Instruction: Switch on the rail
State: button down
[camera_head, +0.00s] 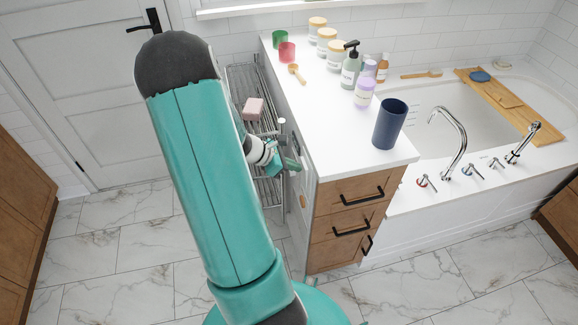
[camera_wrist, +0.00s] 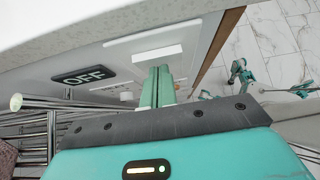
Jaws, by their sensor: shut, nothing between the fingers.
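The metal rail (camera_head: 241,78) stands between the door and the white-topped cabinet, and its bars show at the lower left of the wrist view (camera_wrist: 38,125). A black sign reading OFF (camera_wrist: 83,75) is on the cabinet's side in the wrist view. Beside it is a pale switch plate (camera_wrist: 120,48) with a white raised bar (camera_wrist: 157,53). My gripper (camera_wrist: 157,70) is shut and empty, its green fingertips just below that bar; I cannot tell whether they touch it. In the head view my gripper (camera_head: 290,163) is beside the cabinet's side, partly hidden by my arm.
A pink block (camera_head: 253,109) lies on the rail. The countertop (camera_head: 330,110) overhangs close to my gripper and carries bottles, jars and a dark blue cup (camera_head: 390,124). Drawers with black handles (camera_head: 351,228) face front. The marble floor (camera_head: 120,285) is clear at the left.

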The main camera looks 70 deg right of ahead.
jog(key=shift+s+d+r+t+y, duration=0.1)
jog(key=shift+s+d+t+y, duration=0.1)
jog(key=shift+s+t+y, duration=0.2)
jog(key=shift+r, duration=0.8)
jog(key=v, duration=1.3)
jog(key=shift+w+a+f, duration=0.3)
jog(key=shift+a+f, duration=0.05)
